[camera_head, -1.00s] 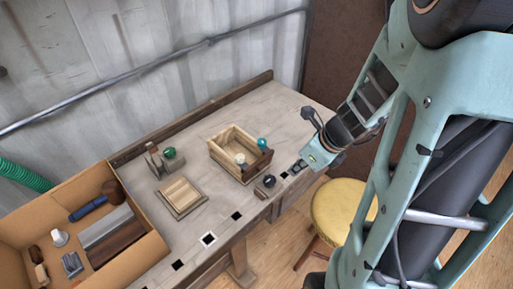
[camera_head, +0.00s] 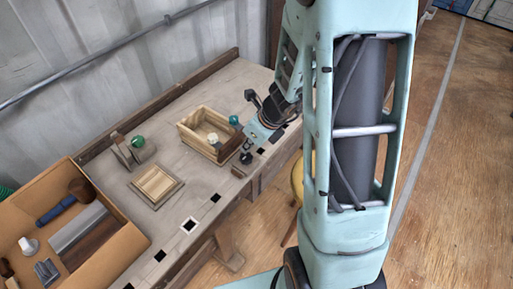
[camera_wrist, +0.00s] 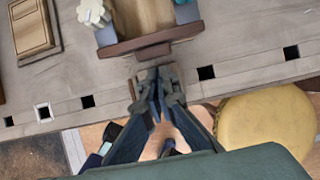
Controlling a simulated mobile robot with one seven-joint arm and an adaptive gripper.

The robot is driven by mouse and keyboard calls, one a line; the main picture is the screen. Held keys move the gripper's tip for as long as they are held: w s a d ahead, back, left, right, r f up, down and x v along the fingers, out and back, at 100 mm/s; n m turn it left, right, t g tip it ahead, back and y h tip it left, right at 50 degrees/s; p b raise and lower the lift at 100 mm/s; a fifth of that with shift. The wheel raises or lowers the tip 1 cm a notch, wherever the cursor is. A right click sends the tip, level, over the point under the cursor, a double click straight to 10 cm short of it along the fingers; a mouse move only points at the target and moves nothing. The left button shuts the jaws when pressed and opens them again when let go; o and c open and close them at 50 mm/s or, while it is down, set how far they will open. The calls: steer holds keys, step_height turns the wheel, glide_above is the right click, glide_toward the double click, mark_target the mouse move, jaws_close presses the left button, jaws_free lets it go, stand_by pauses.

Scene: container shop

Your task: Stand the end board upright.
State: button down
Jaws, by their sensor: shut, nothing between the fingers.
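A small open wooden box (camera_head: 188,131) stands on the workbench in the head view. A darker brown board (camera_head: 229,153) is at its near right end; it shows as a brown bar (camera_wrist: 150,42) across the box's near end in the wrist view. I take this to be the end board; I cannot tell whether it leans or lies. My gripper (camera_wrist: 157,84) is shut and empty, just on the near side of that bar, over the bench edge. In the head view my gripper (camera_head: 248,148) is right of the box, its fingertips hard to make out.
A pale panel in a frame (camera_head: 157,185) lies left of the box, near a stand with a green ball (camera_head: 138,141). A cardboard tray (camera_head: 122,252) of tools is at the left end. A yellow stool (camera_wrist: 268,118) stands by the bench. Dark square holes line the bench edge.

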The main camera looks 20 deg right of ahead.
mark_target(237, 142)
steer(key=shift+w+a+r, duration=0.1)
steer(key=shift+w+a, duration=0.1)
steer(key=shift+w, duration=0.15)
steer(key=shift+w+a+r+p, duration=0.3)
steer(key=shift+w+r+p, duration=0.15)
steer(key=shift+p, duration=0.2)
steer(key=shift+w+a+r, duration=0.1)
steer(key=shift+w+a, duration=0.2)
steer(key=shift+w, duration=0.05)
steer(key=shift+d, duration=0.15)
